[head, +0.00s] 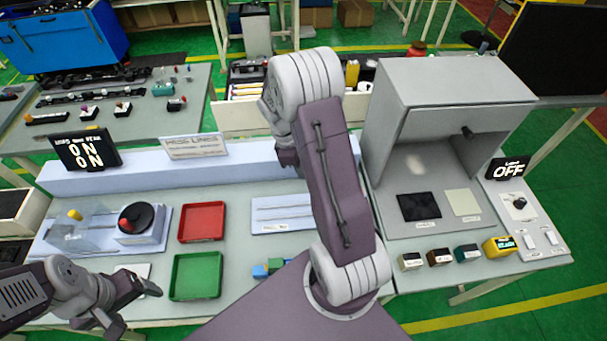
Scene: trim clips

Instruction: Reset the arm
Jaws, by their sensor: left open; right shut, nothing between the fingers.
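My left arm comes in from the lower left. Its gripper (134,302) is open and empty, over the front of the table near a white card and left of the green tray (196,276). My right arm (335,180) rises from my body at the lower middle, stands bent upward and folds over at the top. Its gripper (288,158) shows only as a small dark part behind the arm, shut and empty, near the pale raised ledge; most of it is hidden.
A red tray (201,222) lies behind the green one. A clear box and black dial unit (137,219) stand left. A grey booth (445,125) stands close right of my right arm. Small coloured blocks (268,268) lie close left of my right arm's base.

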